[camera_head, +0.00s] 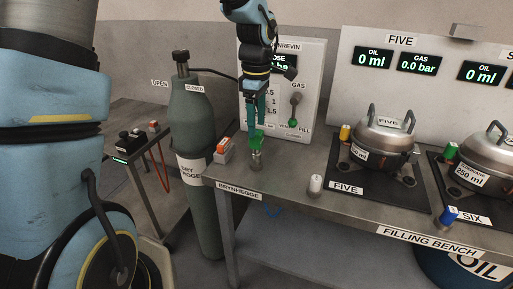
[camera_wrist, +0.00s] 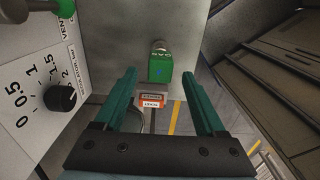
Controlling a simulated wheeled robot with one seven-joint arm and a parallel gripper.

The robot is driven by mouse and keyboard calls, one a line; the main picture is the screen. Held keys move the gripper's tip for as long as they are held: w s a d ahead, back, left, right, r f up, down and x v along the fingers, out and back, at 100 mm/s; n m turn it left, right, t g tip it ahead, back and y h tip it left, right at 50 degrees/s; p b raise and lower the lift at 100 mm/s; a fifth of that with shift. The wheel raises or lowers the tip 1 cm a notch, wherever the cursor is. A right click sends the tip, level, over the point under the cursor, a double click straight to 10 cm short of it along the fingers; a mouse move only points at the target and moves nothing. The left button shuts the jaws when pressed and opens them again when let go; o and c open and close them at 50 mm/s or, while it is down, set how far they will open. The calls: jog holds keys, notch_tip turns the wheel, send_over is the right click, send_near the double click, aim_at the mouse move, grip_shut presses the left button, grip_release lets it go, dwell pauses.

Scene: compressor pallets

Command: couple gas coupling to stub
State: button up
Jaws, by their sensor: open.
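A green block-shaped coupling (camera_head: 257,138) with a metal part (camera_head: 257,160) below it stands at the left end of the bench. In the wrist view the green coupling (camera_wrist: 160,70) shows a silver ring at its far end. My gripper (camera_head: 256,124) points down just above and around the coupling in the head view. In the wrist view my gripper (camera_wrist: 167,80) is open, its teal fingers on either side of the coupling with gaps to both. I cannot tell which fitting is the stub. A green-topped fitting (camera_head: 451,150) stands by the right pot.
The control panel (camera_head: 313,75) stands close behind my gripper, with a knob (camera_wrist: 62,97). A grey gas cylinder (camera_head: 195,125) and a red-and-white box (camera_head: 223,150) are at left. Pots on dark pallets (camera_head: 350,192) and white and blue posts occupy the bench right.

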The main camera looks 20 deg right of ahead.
aim_at(256, 148)
jog(key=shift+f+b, duration=3.25)
jog(key=shift+f, duration=1.3)
grip_shut()
jog(key=shift+r, duration=0.1)
jog(key=shift+r+p, duration=2.2)
jog(key=shift+r, duration=0.8)
